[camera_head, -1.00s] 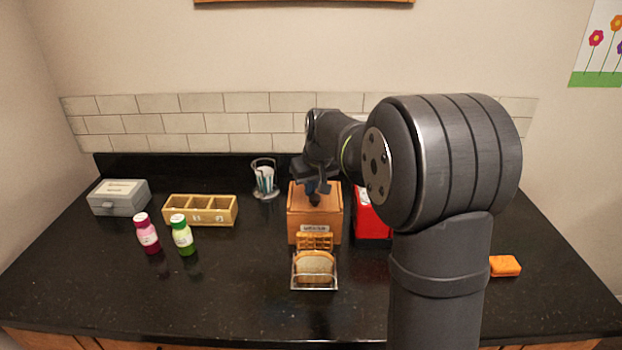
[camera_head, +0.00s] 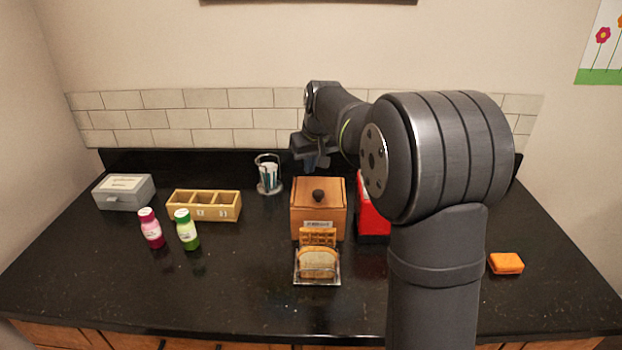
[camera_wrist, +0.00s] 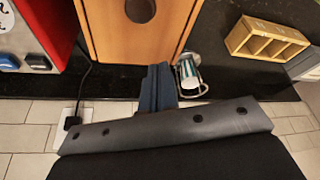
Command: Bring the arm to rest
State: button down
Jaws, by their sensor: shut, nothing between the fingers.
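My gripper (camera_head: 316,158) is raised above and behind the wooden box (camera_head: 318,222) in the head view. Its fingers (camera_wrist: 157,88) show shut and empty in the wrist view. The box has its lid on, with a dark round knob (camera_head: 318,195) on top; the fingers are apart from the knob. The wrist view also shows the box lid (camera_wrist: 138,30) at the top, with the knob (camera_wrist: 140,10) partly cut off. My arm hides part of the counter's right side.
A toast rack (camera_head: 317,264) with bread stands before the box. A red object (camera_head: 373,215) is to its right, partly hidden. A glass holder (camera_head: 268,174), a wooden tray (camera_head: 204,205), two bottles (camera_head: 187,230) and a grey box (camera_head: 123,192) stand left. An orange sponge (camera_head: 506,263) lies right.

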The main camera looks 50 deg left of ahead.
jog(key=shift+v, duration=2.8)
jog(key=shift+w+a, duration=0.1)
send_over(311, 193)
jog(key=a, duration=0.2)
jog(key=f, duration=0.8)
jog(key=shift+w+d+f, duration=0.15)
jog(key=shift+w, duration=0.15)
jog(key=shift+d+f, duration=0.1)
jog(key=shift+f, duration=0.6)
jog(key=shift+s+d+r, duration=0.1)
jog(key=shift+s+d, duration=0.1)
jog(key=shift+d, duration=0.3)
jog(key=shift+s+d, duration=0.2)
jog(key=shift+d, duration=0.25)
jog(key=shift+s+d, duration=0.15)
jog(key=shift+d, duration=0.3)
